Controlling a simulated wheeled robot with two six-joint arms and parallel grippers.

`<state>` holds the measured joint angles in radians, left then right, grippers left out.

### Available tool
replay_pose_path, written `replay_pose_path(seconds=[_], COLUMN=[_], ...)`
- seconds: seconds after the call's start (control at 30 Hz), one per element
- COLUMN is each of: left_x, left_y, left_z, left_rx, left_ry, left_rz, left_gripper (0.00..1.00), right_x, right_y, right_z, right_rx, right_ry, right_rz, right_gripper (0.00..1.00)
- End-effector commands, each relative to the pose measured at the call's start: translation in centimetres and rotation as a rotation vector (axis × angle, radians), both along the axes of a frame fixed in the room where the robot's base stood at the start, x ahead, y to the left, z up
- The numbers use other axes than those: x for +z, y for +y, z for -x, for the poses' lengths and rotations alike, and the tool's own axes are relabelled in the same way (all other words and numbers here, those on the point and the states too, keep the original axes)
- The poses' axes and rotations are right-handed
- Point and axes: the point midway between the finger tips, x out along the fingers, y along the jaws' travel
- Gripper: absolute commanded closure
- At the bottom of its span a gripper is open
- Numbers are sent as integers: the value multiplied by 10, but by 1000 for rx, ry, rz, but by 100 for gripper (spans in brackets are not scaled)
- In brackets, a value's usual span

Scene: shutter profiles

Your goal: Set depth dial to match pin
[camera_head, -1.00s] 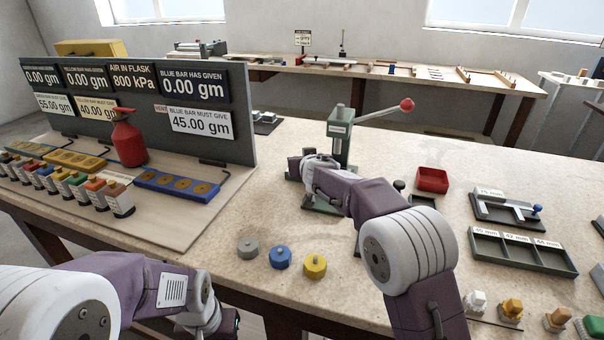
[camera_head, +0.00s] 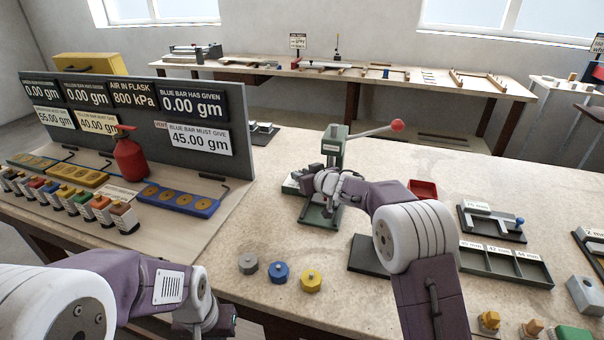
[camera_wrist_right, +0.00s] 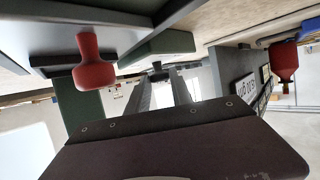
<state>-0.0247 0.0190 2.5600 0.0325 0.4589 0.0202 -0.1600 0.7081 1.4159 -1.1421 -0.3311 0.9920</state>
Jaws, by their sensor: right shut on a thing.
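The green press (camera_head: 335,155) stands on the table, with a long lever ending in a red ball (camera_head: 397,125). My right gripper (camera_head: 308,180) is at the left side of the press, below its head. In the right wrist view, its two fingers (camera_wrist_right: 165,88) are shut on a small dark knob (camera_wrist_right: 157,69) by the green press. This may be the depth dial; its scale cannot be read. I cannot make out which thing is the pin. My left gripper (camera_head: 222,322) is low at the bottom edge; its fingers are not clear.
Grey, blue and yellow weights (camera_head: 280,272) stand in front of the press. A dark plate (camera_head: 368,256) lies beside my right arm. A red tray (camera_head: 423,189) and a labelled sectioned tray (camera_head: 505,265) are at right. A sign board (camera_head: 150,120) stands at left.

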Motion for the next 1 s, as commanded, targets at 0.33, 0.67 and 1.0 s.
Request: replay_pose_path(seconds=[0.33,0.67,1.0], left_x=[0,-25,-57], left_y=[0,0,0], left_z=[0,0,0], left_rx=[0,0,0], left_ry=[0,0,0], left_rz=[0,0,0], left_gripper=[100,100,100], right_x=[-1,-9,2], right_y=[0,3,14], right_z=[0,0,3], right_rx=[0,-42,-389], right_ry=[1,1,7], right_rz=[0,4,5], right_gripper=[53,53,53])
